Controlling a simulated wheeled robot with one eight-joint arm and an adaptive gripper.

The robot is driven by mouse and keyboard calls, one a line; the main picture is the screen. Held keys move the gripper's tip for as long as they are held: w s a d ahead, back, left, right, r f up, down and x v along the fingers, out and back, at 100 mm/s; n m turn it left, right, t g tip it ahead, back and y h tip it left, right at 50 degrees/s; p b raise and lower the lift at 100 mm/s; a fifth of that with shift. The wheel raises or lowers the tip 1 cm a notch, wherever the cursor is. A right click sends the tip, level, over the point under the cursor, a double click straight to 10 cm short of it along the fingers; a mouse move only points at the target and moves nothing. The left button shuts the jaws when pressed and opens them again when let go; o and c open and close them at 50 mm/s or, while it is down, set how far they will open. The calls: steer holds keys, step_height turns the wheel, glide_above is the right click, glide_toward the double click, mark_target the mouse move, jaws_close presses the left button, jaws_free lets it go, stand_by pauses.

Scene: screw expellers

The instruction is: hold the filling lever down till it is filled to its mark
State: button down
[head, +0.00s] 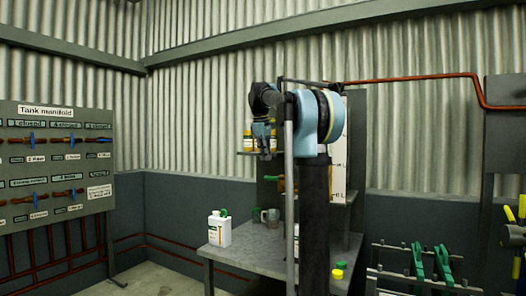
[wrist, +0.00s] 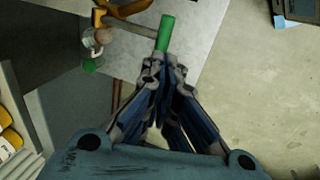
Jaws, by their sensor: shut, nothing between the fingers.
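The filling lever shows in the wrist view as a brown bar ending in a green grip (wrist: 166,32). It runs from a brass-yellow tap (wrist: 128,9) at the top. In the head view the tap's orange and green parts (head: 282,184) show partly behind my arm. My gripper (wrist: 160,62) is shut and empty, its tips at the lower end of the green grip in the picture; whether they touch it I cannot tell. In the head view my gripper (head: 264,143) points down above the bench. A small round vessel (wrist: 104,37) is near the tap. Its fill mark is not readable.
A white bottle (head: 219,230) with a green cap stands on the grey bench (head: 245,258). A mug (head: 270,216) stands farther back. The Tank manifold board (head: 55,160) is at left, green-handled tools (head: 443,262) at right.

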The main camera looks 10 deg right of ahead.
mark_target(267, 177)
steer(key=x, duration=0.7)
steer(key=shift+f, duration=0.25)
steer(key=shift+d, duration=0.1)
